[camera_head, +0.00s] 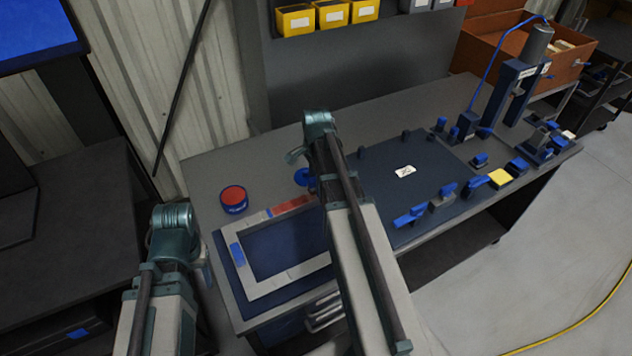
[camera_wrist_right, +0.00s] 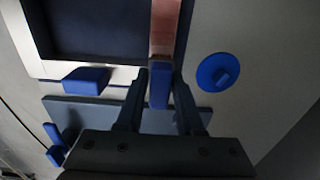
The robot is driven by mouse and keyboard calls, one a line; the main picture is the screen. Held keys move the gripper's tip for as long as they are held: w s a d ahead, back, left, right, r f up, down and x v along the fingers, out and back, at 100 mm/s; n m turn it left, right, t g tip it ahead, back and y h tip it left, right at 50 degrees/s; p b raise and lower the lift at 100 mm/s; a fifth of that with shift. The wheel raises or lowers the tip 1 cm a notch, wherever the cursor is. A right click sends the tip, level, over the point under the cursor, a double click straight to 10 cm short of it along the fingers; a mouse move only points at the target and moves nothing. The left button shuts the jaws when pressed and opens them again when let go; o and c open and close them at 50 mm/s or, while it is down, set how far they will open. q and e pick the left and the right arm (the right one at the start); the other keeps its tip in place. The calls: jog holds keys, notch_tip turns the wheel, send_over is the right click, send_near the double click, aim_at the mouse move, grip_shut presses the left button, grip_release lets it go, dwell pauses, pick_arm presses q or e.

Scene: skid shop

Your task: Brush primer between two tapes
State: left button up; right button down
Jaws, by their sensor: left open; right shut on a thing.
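A pale rectangular frame (camera_head: 240,265) lies on a blue base at the table's near left. A reddish strip (camera_head: 293,206) runs along part of its far side; in the right wrist view it (camera_wrist_right: 165,28) crosses at the top. I cannot make out the tapes' edges. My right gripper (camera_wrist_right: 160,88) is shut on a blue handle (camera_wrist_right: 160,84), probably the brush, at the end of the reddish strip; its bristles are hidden.
A round blue lid-like piece with a knob (camera_wrist_right: 219,72) lies beside the frame. A blue block (camera_wrist_right: 86,80) sits on the frame's edge. A dark mat (camera_head: 425,185) with several blue fixtures fills the table's middle. A press (camera_head: 520,80) stands at the far right.

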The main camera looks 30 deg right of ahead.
jog(key=shift+r+p, duration=1.65)
jog(key=shift+r, duration=0.4)
notch_tip(320, 180, up, 3)
jog(key=p, duration=0.3)
jog(key=shift+r, duration=0.1)
jog(key=shift+f, duration=0.2)
